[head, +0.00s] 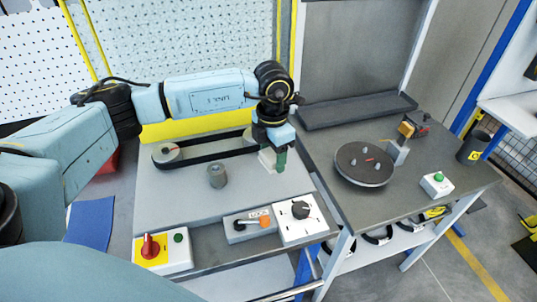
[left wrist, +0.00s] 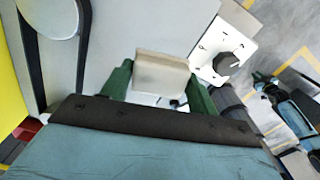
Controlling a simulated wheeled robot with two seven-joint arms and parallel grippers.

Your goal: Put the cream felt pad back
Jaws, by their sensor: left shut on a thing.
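The cream felt pad (left wrist: 160,75) is a pale block between the green fingers of my left gripper (left wrist: 158,82) in the left wrist view. My left gripper is shut on it. In the head view the left gripper (head: 277,160) points down over the right part of the grey worktop, close to the right end of the black belt. The pad (head: 266,158) shows there only as a small pale patch beside the fingers. I cannot tell whether the pad touches the worktop. My right gripper is not in view.
The black belt (head: 210,157) runs around pulleys at the back of the grey worktop (head: 160,205). A grey cylinder (head: 216,175) stands in front of it. Control boxes (head: 248,226) line the front edge. A dark round turntable (head: 364,164) sits on the right table.

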